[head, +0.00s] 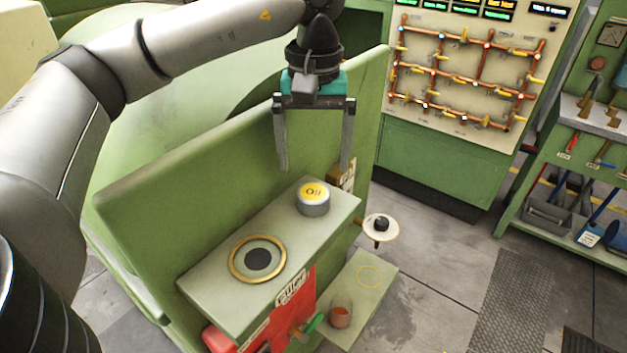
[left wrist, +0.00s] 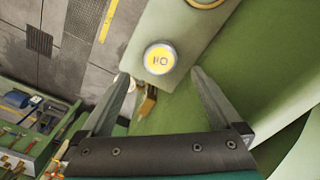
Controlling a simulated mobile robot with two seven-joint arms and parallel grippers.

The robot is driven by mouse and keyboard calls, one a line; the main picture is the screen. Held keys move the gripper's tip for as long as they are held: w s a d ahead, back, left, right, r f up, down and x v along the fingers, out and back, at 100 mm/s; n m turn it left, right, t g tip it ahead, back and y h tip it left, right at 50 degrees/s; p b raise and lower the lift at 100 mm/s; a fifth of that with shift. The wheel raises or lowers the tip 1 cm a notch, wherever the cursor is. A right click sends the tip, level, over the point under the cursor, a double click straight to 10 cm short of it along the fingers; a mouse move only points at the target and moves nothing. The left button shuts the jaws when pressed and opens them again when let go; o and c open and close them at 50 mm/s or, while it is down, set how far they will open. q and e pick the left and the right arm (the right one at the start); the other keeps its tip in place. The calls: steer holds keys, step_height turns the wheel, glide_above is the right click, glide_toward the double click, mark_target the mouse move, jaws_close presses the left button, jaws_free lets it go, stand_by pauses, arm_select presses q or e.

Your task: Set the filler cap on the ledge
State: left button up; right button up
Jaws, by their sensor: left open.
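The filler cap (head: 313,198), a grey round cap with a yellow top marked "Oil", sits upright at the far right end of a green box top (head: 218,285). It also shows in the left wrist view (left wrist: 160,58); what is under it is hidden. My left gripper (head: 313,168) is open and empty, pointing down just above the cap, not touching it. In the left wrist view the cap lies just beyond and between the fingertips (left wrist: 161,76). A lower green ledge (head: 350,299) with a yellow ring outline is at the box's right. My right gripper is not in view.
A brass ring with a dark centre (head: 258,259) is on the box top. A copper cup (head: 340,316) stands on the lower ledge. A round pale handwheel (head: 381,229) sticks out right of the box. A tall green panel (head: 230,150) rises behind.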

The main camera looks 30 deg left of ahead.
mark_target(314, 192)
arm_select(q)
steer(key=shift+r, duration=2.8)
